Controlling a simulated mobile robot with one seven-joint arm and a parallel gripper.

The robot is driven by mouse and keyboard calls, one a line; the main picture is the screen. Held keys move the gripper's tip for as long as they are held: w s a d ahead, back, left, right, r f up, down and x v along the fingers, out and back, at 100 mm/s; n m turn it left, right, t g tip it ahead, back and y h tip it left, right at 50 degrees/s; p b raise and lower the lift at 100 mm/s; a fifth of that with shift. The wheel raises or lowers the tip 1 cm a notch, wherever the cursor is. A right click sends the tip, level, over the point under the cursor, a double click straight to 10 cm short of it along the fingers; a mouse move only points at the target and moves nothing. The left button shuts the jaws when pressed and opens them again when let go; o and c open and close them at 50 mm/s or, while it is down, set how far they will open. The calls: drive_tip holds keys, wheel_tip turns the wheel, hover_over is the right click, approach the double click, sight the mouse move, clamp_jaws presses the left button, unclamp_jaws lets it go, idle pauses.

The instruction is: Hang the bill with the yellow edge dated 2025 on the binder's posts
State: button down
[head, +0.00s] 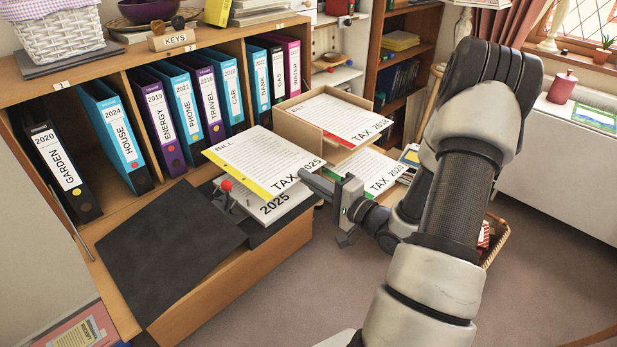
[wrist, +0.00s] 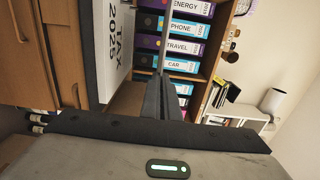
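The bill with the yellow edge (head: 255,157), marked TAX 2025, is held nearly level above the open binder (head: 165,250). My gripper (head: 318,182) is at the bill's right edge, its fingers together on it. In the wrist view the fingers (wrist: 165,98) are closed, with a thin sheet edge-on between them. The binder's dark cover lies open to the left. A red-knobbed lever (head: 226,186) stands beside the yellow edge. A white stack marked 2025 (head: 278,208) lies in the binder below the bill, and the bill partly covers it. The posts are mostly hidden.
A wooden tray (head: 296,128) behind holds a red-edged TAX bill (head: 345,118). Upright labelled binders (head: 165,110) fill the shelf behind. Open floor (head: 330,290) lies in front.

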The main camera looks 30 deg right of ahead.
wheel_tip(320, 180, down, 6)
drive_tip(key=b, duration=0.5)
drive_tip(key=shift+r, duration=0.15)
idle(0.6)
drive_tip(key=shift+s+f, duration=0.1)
drive_tip(key=shift+f, duration=0.75)
idle(1.4)
drive_tip(key=c, duration=2.3)
unclamp_jaws()
drive_tip(key=shift+s+d, duration=0.1)
drive_tip(key=shift+s, duration=0.05)
drive_tip(key=shift+v, duration=1.6)
